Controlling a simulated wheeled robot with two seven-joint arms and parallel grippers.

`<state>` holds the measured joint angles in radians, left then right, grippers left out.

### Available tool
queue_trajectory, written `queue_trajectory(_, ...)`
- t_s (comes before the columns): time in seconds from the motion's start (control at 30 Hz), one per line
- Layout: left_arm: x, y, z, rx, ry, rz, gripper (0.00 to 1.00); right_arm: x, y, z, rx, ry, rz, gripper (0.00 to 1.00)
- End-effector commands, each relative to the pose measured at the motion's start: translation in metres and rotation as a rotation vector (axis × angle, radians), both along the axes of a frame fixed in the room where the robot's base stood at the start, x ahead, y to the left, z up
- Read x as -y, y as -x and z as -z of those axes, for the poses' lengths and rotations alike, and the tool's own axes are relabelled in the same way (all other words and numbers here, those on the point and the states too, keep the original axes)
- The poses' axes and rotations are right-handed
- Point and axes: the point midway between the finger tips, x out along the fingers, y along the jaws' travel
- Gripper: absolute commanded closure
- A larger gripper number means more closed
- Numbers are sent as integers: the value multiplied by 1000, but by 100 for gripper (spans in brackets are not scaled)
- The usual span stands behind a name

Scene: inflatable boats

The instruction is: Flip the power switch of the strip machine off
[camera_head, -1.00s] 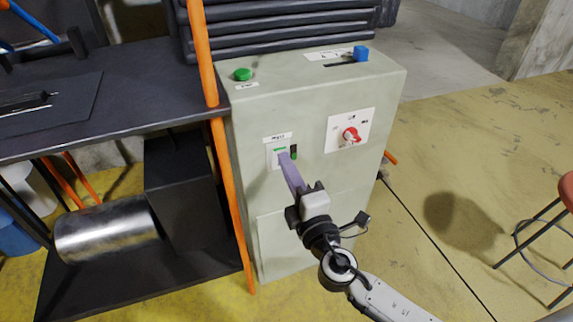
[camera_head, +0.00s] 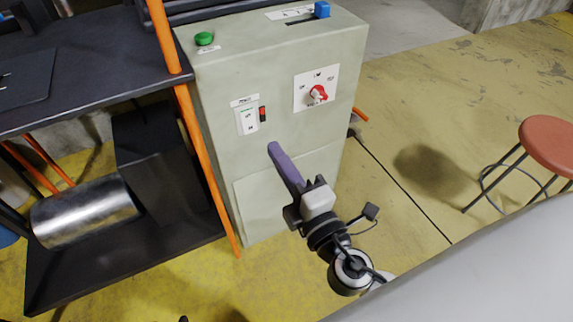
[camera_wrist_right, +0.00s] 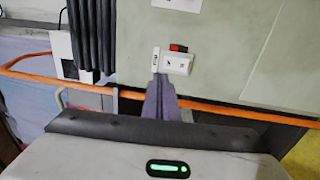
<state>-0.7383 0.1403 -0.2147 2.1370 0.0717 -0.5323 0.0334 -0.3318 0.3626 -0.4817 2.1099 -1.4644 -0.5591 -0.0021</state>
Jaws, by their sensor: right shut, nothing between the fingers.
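The strip machine (camera_head: 215,160) is a pale grey-green cabinet. Its power switch (camera_head: 247,120) is a white rocker on the front face under a small label, with a red-lit indicator (camera_head: 263,114) beside it. In the right wrist view the switch (camera_wrist_right: 178,63) and red indicator (camera_wrist_right: 178,48) lie just beyond the fingertips. My right gripper (camera_head: 273,148) has purple fingers, shut and empty, below and right of the switch, apart from it in the head view. It also shows in the right wrist view (camera_wrist_right: 160,82). My left gripper is not seen.
A red rotary knob (camera_head: 318,95) is right of the switch. A green button (camera_head: 204,38) and blue slider handle (camera_head: 322,9) are on top. An orange post (camera_head: 200,150) stands close on the left, by a dark shelf. A red stool (camera_head: 550,142) stands right; yellow floor between is clear.

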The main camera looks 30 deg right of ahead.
Motion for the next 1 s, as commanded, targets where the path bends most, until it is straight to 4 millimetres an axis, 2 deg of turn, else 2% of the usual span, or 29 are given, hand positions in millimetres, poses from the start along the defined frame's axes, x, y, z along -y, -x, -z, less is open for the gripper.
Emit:
queue_trajectory(0.1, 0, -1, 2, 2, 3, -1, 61, 1, 17, 0, -1, 0, 0, 100)
queue_trajectory(0.23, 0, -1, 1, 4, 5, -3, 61, 1, 25, -3, 0, 1, 0, 100)
queue_trajectory(0.8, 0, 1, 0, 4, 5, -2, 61, 1, 27, -3, -2, -2, 1, 100)
queue_trajectory(0.93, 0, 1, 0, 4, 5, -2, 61, 6, 29, 14, -63, -77, 12, 100)
queue_trajectory(1.0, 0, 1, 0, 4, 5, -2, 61, 10, 32, 35, -142, -176, 28, 100)
